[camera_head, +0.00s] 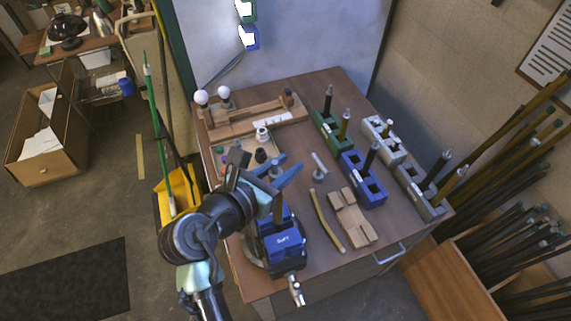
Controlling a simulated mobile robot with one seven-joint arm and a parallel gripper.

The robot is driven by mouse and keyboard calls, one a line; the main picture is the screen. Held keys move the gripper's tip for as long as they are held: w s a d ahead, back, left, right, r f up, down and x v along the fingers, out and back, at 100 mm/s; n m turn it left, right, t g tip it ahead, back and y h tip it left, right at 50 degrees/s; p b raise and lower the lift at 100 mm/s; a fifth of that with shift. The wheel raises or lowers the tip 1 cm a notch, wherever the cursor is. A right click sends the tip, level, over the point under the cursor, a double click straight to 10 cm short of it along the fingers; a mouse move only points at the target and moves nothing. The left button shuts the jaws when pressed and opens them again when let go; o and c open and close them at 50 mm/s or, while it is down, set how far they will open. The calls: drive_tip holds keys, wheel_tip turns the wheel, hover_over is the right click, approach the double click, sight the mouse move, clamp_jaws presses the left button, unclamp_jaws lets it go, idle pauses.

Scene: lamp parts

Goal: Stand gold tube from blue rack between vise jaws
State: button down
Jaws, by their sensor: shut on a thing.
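My gripper (283,168), with blue fingers, is over the vise at the table's front left. It is shut on an upright tube (278,207), which looks brownish gold with a grey top between the fingers. The tube's lower end is at the blue vise (284,243); I cannot tell whether it touches the jaws or stands between them, as my arm and the vise body hide part of this. The blue rack (369,190) stands right of centre, with one dark tube (371,155) upright in it and at least one empty hole.
A green rack (331,131) and grey racks (382,140) hold more tubes. A parts tray (262,150) is behind my gripper.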

wheel_tip(320, 180, down, 13)
drive_tip(key=b, duration=0.7)
idle(0.3)
drive_tip(key=shift+s+a+p, duration=0.1)
drive_tip(key=shift+p, duration=0.25)
idle(0.6)
drive_tip(key=shift+f, duration=0.45)
idle(0.8)
drive_tip(key=c, duration=0.5)
unclamp_jaws()
drive_tip(key=shift+c, duration=0.2)
drive_tip(key=b+v, duration=0.1)
drive_tip(key=v, duration=1.2)
drive_tip(key=shift+b, duration=0.4)
